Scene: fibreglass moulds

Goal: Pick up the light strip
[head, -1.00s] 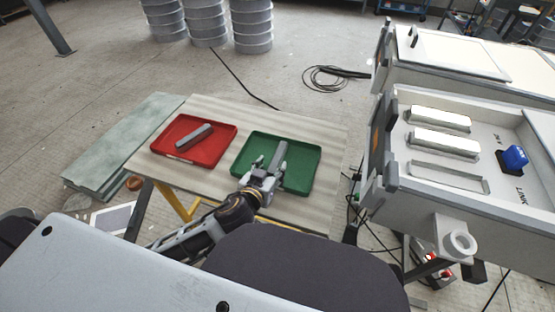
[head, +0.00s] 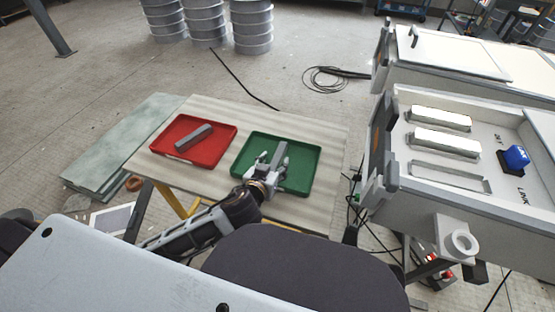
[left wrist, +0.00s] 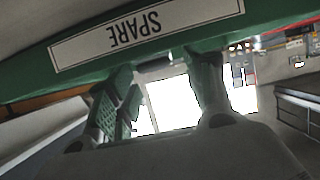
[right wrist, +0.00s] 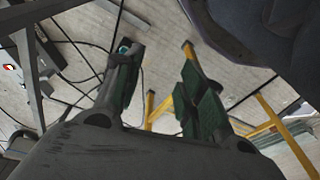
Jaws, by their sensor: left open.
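A grey light strip (head: 279,156) lies in the green tray (head: 312,160) on the table, its near end between or just beyond my left fingers. My left gripper (head: 267,170) is open at the near part of that tray. In the left wrist view, the fingers (left wrist: 162,90) stand apart below the tray's green wall (left wrist: 25,82) with a "SPARE" label; a bright white area shows between them. A second grey strip (head: 194,137) lies in the red tray (head: 221,151). My right gripper (right wrist: 160,80) is open and empty, over the floor, outside the head view.
The table (head: 335,135) has bare room around both trays. At the right, a light-grey housing (head: 508,200) holds two lit white strips (head: 444,142), an empty slot (head: 450,177) and a blue switch (head: 515,156). Cables (head: 325,78) lie on the floor; yellow legs (right wrist: 285,135) show below.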

